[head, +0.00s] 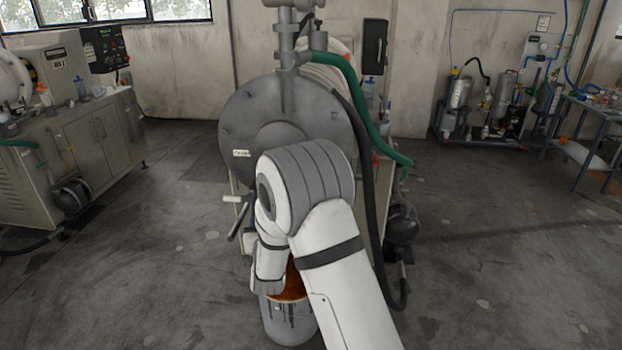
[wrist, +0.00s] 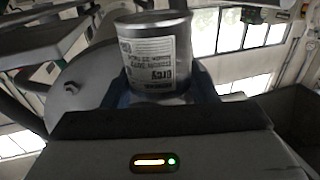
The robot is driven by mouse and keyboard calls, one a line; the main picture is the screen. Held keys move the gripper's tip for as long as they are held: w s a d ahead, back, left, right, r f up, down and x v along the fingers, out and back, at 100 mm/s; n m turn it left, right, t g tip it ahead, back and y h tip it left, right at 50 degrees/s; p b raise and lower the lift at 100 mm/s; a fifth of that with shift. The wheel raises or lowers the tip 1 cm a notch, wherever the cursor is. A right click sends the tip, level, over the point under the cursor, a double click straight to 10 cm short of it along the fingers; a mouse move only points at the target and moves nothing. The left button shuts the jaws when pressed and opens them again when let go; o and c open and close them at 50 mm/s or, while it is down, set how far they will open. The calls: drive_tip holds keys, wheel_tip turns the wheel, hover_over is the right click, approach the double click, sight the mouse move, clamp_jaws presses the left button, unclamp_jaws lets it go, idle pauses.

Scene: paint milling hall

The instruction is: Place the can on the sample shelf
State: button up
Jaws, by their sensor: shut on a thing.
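The can (wrist: 155,52) is a grey metal cylinder with a pale printed label that includes the word "Grey". It shows in the wrist view, at the top centre. My gripper (wrist: 162,88) is shut on it, with a dark blue finger on each side of the can. I cannot make out the sample shelf for certain in either view.
A large grey mill (head: 245,112) with a green hose (head: 368,120) stands straight ahead. A grey pail (head: 287,328) with orange-brown contents is below it. A cabinet bench (head: 88,140) is at left, a blue-framed table (head: 590,108) at far right. Floor is open on both sides.

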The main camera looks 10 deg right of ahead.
drive_tip(key=d+r+m+h+p, duration=0.2)
drive_tip(key=d+r+m+h, duration=0.15)
drive_tip(key=d+r, duration=0.75)
drive_tip(key=shift+n+g+h, duration=0.3)
drive_tip(key=shift+n+h, duration=0.05)
drive_tip(key=shift+h, duration=0.1)
drive_tip(key=shift+s+d+f+b, duration=0.1)
drive_tip(key=shift+d+f+b, duration=0.25)
drive_tip(key=shift+f, duration=1.1)
drive_tip(key=shift+w+d+f+b, duration=0.1)
drive_tip(key=shift+d+f+b, duration=0.2)
drive_tip(key=shift+f, duration=1.2)
drive_tip(key=shift+s+d+f+b, duration=0.1)
drive_tip(key=shift+d+f+b, duration=0.25)
drive_tip(key=shift+f, duration=1.1)
drive_tip(key=shift+a, duration=0.1)
drive_tip(key=shift+f+b, duration=0.65)
drive_tip(key=shift+b, duration=0.2)
drive_tip(key=o, duration=1.1)
drive_tip(key=shift+s, duration=0.1)
